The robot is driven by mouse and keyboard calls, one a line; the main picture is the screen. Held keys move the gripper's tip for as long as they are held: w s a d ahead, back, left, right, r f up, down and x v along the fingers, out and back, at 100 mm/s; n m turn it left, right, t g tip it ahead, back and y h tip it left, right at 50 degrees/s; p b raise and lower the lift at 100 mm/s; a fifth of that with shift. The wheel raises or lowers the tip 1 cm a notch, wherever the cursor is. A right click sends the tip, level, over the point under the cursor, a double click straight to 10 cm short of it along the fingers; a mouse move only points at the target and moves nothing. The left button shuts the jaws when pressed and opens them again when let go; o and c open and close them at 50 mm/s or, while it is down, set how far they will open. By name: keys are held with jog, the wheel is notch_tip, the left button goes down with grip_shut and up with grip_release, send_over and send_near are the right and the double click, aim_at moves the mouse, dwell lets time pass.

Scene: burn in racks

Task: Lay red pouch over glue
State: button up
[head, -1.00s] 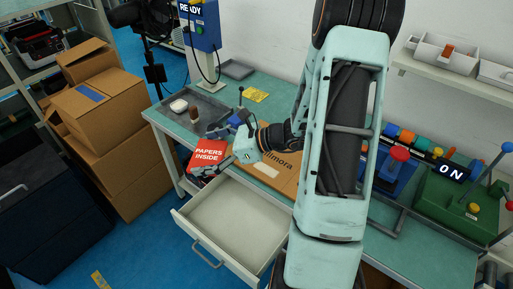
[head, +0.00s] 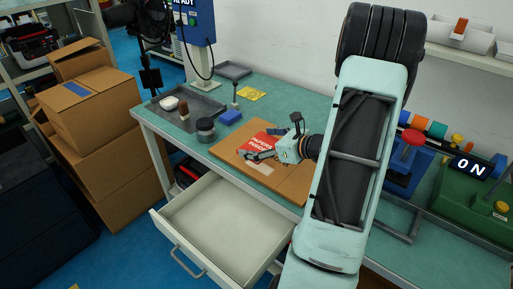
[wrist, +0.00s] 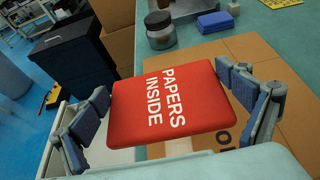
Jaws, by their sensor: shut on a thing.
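The red pouch (head: 262,140) with white "PAPERS INSIDE" lettering is over the brown cardboard (head: 284,176) on the bench. My gripper (head: 262,155) is shut on it; in the wrist view my gripper (wrist: 165,105) has one finger at each side of the pouch (wrist: 172,103). The pouch lies roughly flat; whether it touches the cardboard I cannot tell.
A blue block (head: 230,117) sits beside the jar. A dark tray (head: 190,104) holds a white dish and a brown-topped item. A yellow sheet (head: 250,93) lies behind. An open empty drawer (head: 215,225) juts out in front. Blue and green machines (head: 465,205) stand on the right.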

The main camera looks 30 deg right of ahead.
jog(key=shift+f+b, duration=2.2)
jog(key=shift+f, duration=1.15)
jog(key=shift+f+b, duration=0.6)
jog(key=o, duration=0.8)
jog(key=shift+s, duration=0.1)
jog(key=v, duration=1.2)
